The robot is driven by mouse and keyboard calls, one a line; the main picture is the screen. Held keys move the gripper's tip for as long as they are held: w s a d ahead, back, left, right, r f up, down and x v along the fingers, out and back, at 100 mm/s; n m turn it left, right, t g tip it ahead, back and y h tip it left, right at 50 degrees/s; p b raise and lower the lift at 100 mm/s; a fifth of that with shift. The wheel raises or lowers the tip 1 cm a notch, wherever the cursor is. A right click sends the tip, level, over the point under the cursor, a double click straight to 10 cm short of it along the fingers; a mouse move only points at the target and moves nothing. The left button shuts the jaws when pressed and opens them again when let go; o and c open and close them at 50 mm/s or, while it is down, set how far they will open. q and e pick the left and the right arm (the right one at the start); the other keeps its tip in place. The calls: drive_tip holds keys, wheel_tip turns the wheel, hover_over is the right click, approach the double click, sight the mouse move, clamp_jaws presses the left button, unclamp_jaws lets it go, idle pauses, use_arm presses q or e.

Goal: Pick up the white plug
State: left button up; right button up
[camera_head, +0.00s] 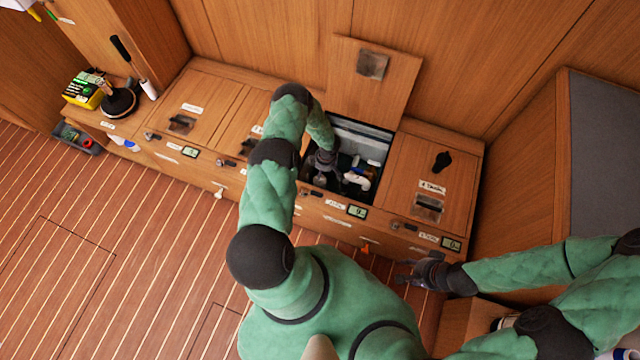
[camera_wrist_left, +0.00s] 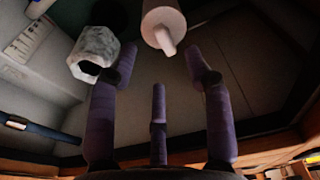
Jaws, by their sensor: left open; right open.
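My left gripper (camera_head: 322,172) reaches down into the open locker compartment, partly hiding its inside. In the left wrist view its purple fingers (camera_wrist_left: 160,72) are spread and empty. A pale cylinder with a narrow stub (camera_wrist_left: 163,24), which looks like the white plug, lies just beyond the fingertips, apart from them and cut off by the top edge. A white faceted piece with a dark opening (camera_wrist_left: 95,50) is left of it, close to the left finger's tip. In the head view I cannot tell the plug apart. My right gripper (camera_head: 406,276) is open and empty outside the lockers.
The raised wooden lid (camera_head: 375,80) stands behind the compartment. White pipework (camera_head: 357,180) shows inside. The compartment's walls are close around the left gripper. Shut lids (camera_head: 430,180) flank it. The striped floor (camera_head: 110,215) is clear.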

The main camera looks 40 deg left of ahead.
use_arm(q)
drive_tip(key=f+b, duration=0.1)
drive_tip(key=f, duration=0.3)
drive_tip(key=shift+s+a+f+b, duration=0.1)
drive_tip(key=shift+s+a+b, duration=0.1)
drive_tip(key=shift+b, duration=0.15)
clamp_jaws()
wheel_tip(320, 180, up, 10)
drive_tip(key=p, duration=0.4)
drive_tip(key=shift+p, duration=0.3)
drive_tip(key=shift+r, duration=0.3)
